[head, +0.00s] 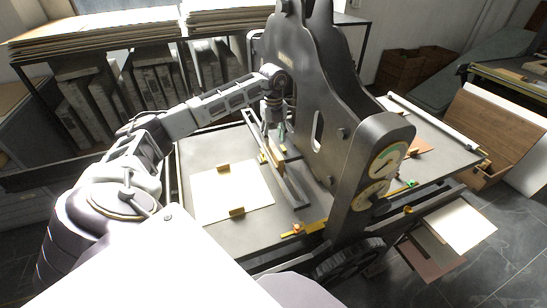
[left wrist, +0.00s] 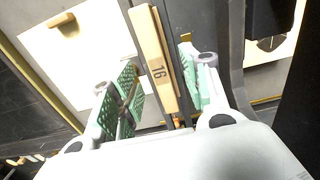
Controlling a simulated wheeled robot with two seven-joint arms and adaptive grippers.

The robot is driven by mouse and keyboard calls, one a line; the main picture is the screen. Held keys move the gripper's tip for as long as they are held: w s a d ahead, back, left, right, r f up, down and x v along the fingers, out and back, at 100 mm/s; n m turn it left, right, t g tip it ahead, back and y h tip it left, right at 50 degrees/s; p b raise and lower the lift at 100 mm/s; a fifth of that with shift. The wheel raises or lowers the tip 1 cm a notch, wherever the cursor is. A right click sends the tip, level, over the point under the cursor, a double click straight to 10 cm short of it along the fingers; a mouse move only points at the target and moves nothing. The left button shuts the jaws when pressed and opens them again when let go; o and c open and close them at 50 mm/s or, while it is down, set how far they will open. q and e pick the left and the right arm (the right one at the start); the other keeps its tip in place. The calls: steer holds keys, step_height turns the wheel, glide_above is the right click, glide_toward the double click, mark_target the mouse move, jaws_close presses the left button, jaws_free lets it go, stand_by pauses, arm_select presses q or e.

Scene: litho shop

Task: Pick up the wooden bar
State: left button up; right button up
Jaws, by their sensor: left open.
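The wooden bar (left wrist: 158,68) is pale, long and narrow, with a dark "16" on its face. In the left wrist view it runs from the top edge down between my fingers. My left gripper (left wrist: 160,88) is open, with one green-padded finger on each side of the bar and visible gaps between. In the head view my left gripper (head: 273,122) hangs over the press bed (head: 205,150), beside the tall dark press frame (head: 325,90). There the bar is hard to tell apart, partly hidden by the gripper and a grey rail. My right gripper is not in view.
A white sheet (head: 215,192) lies on the bed with small wooden blocks (head: 237,211) at its edges. A grey rail (head: 278,165) runs close to the gripper. The press frame blocks the right side. A shelf with stacked boards (head: 100,35) stands behind.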

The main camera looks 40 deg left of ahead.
mark_target(273, 147)
arm_select(q)
steer(key=shift+s+d+f, duration=0.15)
steer(key=shift+s+f, duration=0.05)
steer(key=shift+f, duration=0.4)
steer(key=shift+s+d+f, duration=0.1)
steer(key=shift+s+f, duration=0.05)
steer(key=shift+f, duration=0.4)
step_height(273, 147, down, 2)
steer(key=shift+s+f, duration=0.1)
steer(key=shift+f, duration=0.35)
steer(key=shift+c, duration=0.2)
steer(key=c, duration=1)
steer(key=shift+r, duration=0.3)
step_height(273, 147, up, 8)
steer(key=shift+r, duration=0.75)
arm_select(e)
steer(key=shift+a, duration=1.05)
